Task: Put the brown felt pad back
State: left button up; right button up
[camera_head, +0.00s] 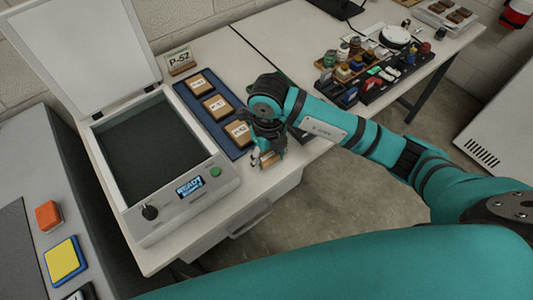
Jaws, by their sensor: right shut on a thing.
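My right gripper (265,158) reaches down at the table's front edge, beside the near end of the blue tray. It is shut on a small tan-brown thing (268,160), which I take to be the brown felt pad; the fingers hide much of it. The long blue tray (190,108) holds brown blocks with white labels in a row: a far one (199,84), a middle one (216,103) and a near one (237,132). My left gripper is not in view.
A scanner-like box (180,205) with a raised lid (85,50), a dark bed and a lit display stands left of the tray. A dark rack (375,85) of small items is at the back right.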

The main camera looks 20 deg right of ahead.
aim_at(267, 158)
jog(key=shift+w+d, duration=0.1)
jog(key=shift+w, duration=0.9)
jog(key=shift+f+p, duration=0.4)
jog(key=shift+f, duration=1.45)
jog(key=shift+f, duration=0.15)
jog(key=o, duration=1.2)
notch_tip(267, 158, up, 12)
jog(key=shift+r+b, duration=0.2)
jog(key=shift+b, duration=0.45)
